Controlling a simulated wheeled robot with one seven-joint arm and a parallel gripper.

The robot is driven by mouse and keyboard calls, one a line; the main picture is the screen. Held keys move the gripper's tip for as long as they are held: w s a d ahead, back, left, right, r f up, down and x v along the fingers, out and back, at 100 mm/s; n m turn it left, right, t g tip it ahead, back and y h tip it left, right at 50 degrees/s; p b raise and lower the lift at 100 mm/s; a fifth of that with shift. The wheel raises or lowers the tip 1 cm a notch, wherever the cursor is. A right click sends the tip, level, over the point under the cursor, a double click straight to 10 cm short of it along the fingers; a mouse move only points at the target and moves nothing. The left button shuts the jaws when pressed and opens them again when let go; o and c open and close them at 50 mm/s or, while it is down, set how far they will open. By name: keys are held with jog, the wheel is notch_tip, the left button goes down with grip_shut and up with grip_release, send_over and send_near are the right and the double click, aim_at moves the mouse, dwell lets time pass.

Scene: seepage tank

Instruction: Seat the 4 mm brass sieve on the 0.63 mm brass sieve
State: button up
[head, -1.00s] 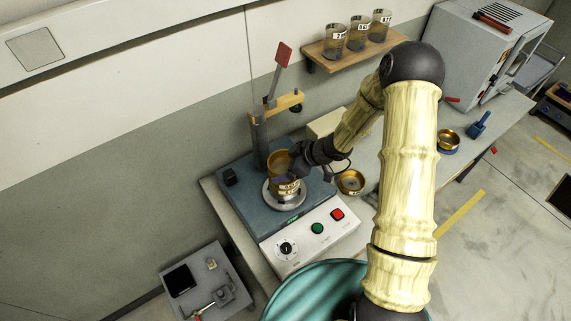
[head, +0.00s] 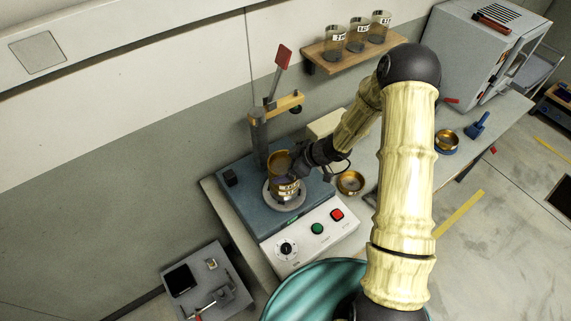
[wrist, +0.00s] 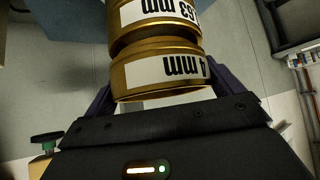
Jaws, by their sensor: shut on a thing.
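The 4 mm brass sieve (wrist: 160,72), with its label upside down in the wrist view, sits between the two fingers of my gripper (wrist: 167,92), which is shut on it. The 0.63 mm brass sieve (wrist: 150,18) is directly beyond it, partly cut off by the frame's top. A dark groove shows between the two; I cannot tell whether they are fully mated. In the head view the held sieve (head: 280,160) is over the labelled stack (head: 288,188) on the shaker's round plate. My gripper (head: 294,166) comes in from the right.
An upright post with a clamp arm (head: 275,108) and red-tipped lever (head: 283,55) stands just behind the stack. The shaker's control panel (head: 310,235) is in front. Another brass sieve (head: 350,182) lies to the right, and a brass sieve with blue base (head: 446,141) stands farther right.

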jog(key=shift+f+b, duration=0.4)
jog(key=shift+f, duration=0.15)
dwell(0.4)
jog(key=shift+r+p, duration=0.55)
jog(key=shift+p, duration=0.15)
jog(key=shift+r+p, duration=1.35)
jog(key=shift+r, duration=0.05)
jog(key=shift+r+p, duration=0.45)
jog(key=shift+r, duration=0.65)
